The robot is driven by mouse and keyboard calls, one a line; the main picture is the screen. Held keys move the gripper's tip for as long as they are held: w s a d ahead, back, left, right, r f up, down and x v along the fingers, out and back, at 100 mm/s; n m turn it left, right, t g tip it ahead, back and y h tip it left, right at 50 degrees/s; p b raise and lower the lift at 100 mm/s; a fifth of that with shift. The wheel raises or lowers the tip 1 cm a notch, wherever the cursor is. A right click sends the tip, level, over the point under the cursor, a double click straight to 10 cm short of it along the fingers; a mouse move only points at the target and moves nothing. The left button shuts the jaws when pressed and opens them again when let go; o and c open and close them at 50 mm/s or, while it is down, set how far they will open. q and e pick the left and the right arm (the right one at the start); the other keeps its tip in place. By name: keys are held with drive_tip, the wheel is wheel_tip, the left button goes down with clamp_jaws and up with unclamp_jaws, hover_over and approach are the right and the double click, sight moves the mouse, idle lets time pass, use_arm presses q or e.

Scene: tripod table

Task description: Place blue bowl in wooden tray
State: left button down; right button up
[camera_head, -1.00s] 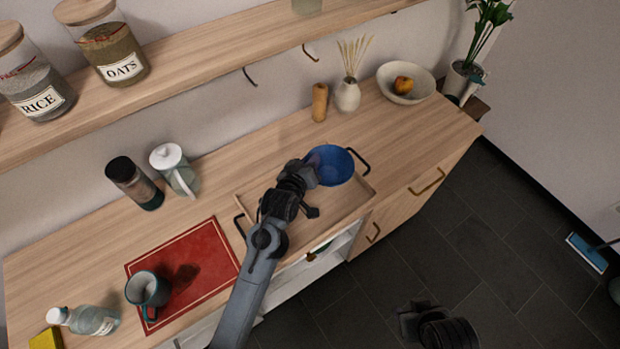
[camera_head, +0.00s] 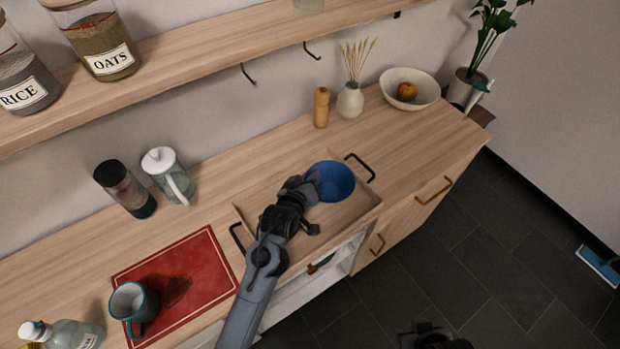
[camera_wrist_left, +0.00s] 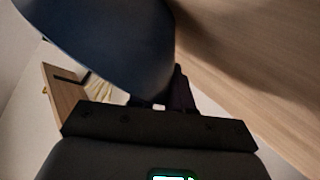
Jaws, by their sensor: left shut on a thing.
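The blue bowl (camera_head: 335,183) is over the right half of the wooden tray (camera_head: 347,216), inside its outline in the head view. I cannot tell whether its base touches the tray floor. The tray is light wood with a black handle at each end and sits on the counter. My left gripper (camera_head: 309,190) is shut on the bowl's left side. In the left wrist view the bowl (camera_wrist_left: 105,40) fills the upper left, in front of the dark gripper fingers. My right gripper (camera_head: 432,338) shows only as a dark shape at the bottom edge, away from the counter.
A red board (camera_head: 178,282) with a teal mug (camera_head: 133,305) lies left of the tray. A white-lidded jug (camera_head: 168,175) and dark grinder (camera_head: 125,188) stand behind. A pepper mill (camera_head: 321,107), vase (camera_head: 350,101) and fruit bowl (camera_head: 424,88) stand behind the tray.

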use_arm(q)
drive_tip(key=shift+f, duration=0.1)
drive_tip(key=c, duration=1)
unclamp_jaws()
drive_tip(key=shift+c, duration=0.2)
drive_tip(key=shift+s+a+r, duration=0.15)
drive_tip(key=shift+s+r, duration=0.15)
drive_tip(key=shift+s, duration=0.05)
drive_tip(key=p+v, duration=0.2)
drive_tip(key=v, duration=0.9)
drive_tip(key=shift+s, duration=0.1)
